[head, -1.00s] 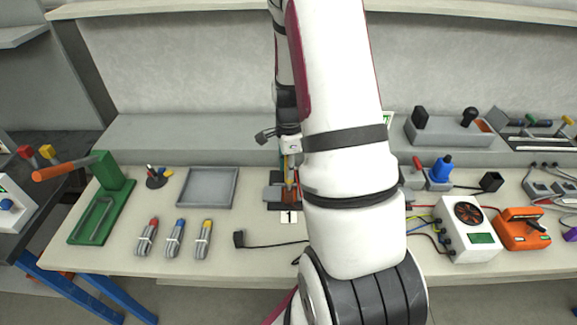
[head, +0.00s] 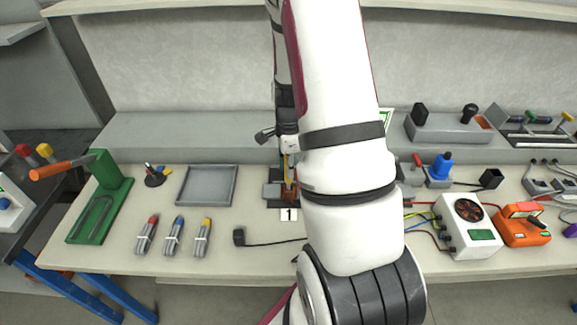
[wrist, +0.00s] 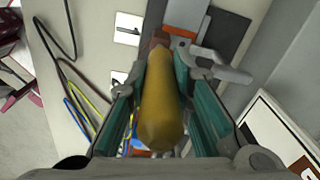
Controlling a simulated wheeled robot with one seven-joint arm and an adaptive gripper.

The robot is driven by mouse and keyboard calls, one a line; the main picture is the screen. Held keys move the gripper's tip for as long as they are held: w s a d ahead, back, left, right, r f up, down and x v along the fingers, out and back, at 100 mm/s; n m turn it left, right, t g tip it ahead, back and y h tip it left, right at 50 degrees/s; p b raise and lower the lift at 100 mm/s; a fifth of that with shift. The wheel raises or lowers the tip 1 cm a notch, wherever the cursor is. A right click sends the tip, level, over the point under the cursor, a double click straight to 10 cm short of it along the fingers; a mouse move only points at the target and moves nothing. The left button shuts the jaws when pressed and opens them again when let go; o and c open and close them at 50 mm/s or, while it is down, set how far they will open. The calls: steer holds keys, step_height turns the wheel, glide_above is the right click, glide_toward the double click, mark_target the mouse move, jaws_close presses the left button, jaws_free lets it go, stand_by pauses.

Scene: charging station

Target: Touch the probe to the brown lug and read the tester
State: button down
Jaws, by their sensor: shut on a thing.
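My gripper (head: 287,165) is over the block marked 1, in the middle of the bench. In the wrist view its teal-padded fingers (wrist: 160,90) are shut on the yellow handle of the probe (wrist: 161,112). The probe points down toward a brown lug (head: 289,196) on the block. In the wrist view a brown piece (wrist: 160,38) shows just past the handle's far end. The probe's tip is hidden, so I cannot tell whether it touches. A white tester box (head: 463,222) with a dial and green screen stands at right; its reading is too small to make out.
My arm hides part of the bench right of the block. An orange device (head: 522,225) stands beside the white box. A grey tray (head: 207,202), several grey-bodied markers (head: 174,240) and a green stand (head: 101,210) are at left. A black cable (head: 270,243) lies in front.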

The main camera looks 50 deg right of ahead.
stand_by(0.4)
steer(key=shift+r+p, duration=1.05)
steer(key=shift+r, duration=1.95)
